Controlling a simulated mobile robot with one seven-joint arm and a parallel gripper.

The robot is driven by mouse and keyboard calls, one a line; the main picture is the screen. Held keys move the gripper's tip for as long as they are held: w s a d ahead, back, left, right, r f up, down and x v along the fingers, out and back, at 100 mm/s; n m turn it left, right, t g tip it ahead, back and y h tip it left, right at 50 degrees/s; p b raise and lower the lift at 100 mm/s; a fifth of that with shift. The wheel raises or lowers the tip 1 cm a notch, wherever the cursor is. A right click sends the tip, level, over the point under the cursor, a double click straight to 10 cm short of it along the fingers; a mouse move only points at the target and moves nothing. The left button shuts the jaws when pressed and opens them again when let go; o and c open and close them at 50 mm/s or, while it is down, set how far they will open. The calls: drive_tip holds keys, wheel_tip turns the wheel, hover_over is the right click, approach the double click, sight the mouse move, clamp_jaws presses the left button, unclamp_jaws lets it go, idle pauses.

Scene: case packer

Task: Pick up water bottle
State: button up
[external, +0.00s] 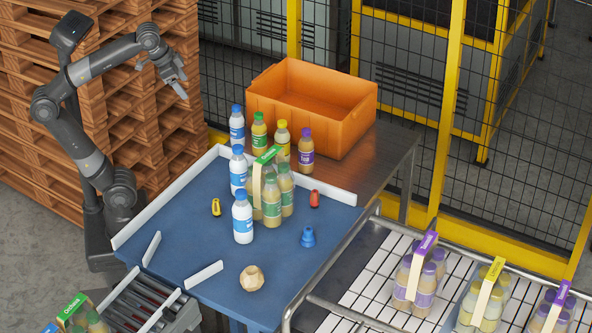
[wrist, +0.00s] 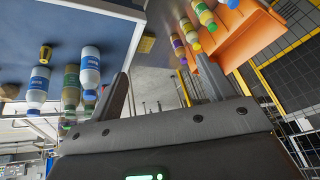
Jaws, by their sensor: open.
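In the wrist view two such bottles show upside down at the left, one (wrist: 90,68) closer to the fingers and another (wrist: 38,84) further left. My gripper (external: 181,86) is raised beyond the table's back-left side, up and left of the bottles and apart from them. Its fingers (wrist: 163,72) are spread with nothing between them.
A banded green-capped juice pack (external: 270,195) stands just right of the water bottles. Loose juice bottles (external: 282,140) stand behind, before an orange crate (external: 312,105). A low white rail (external: 290,180) edges the blue surface (external: 190,235). Small objects lie about. Wire fencing is behind.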

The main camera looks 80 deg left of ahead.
drive_tip(key=w+d+f+m+t+y, duration=0.25)
drive_tip(key=w+d+m+y, duration=0.65)
drive_tip(key=m, duration=0.7)
drive_tip(key=s+d+r+m+t+h, duration=0.15)
drive_tip(key=d+m+t, duration=0.25)
drive_tip(key=d+m, duration=0.4)
drive_tip(key=s+d+r+m+t, duration=0.25)
drive_tip(key=d+m+t, duration=0.2)
drive_tip(key=d, duration=0.55)
approach(231, 169)
drive_tip(key=x, duration=0.4)
drive_tip(key=shift+r+y, duration=0.1)
drive_tip(key=shift+y, duration=0.15)
drive_tip(key=x, duration=0.5)
drive_tip(key=shift+w+a, duration=0.15)
drive_tip(key=x, duration=0.5)
drive_tip(key=shift+w+f, duration=0.2)
drive_tip(key=shift+f, duration=0.1)
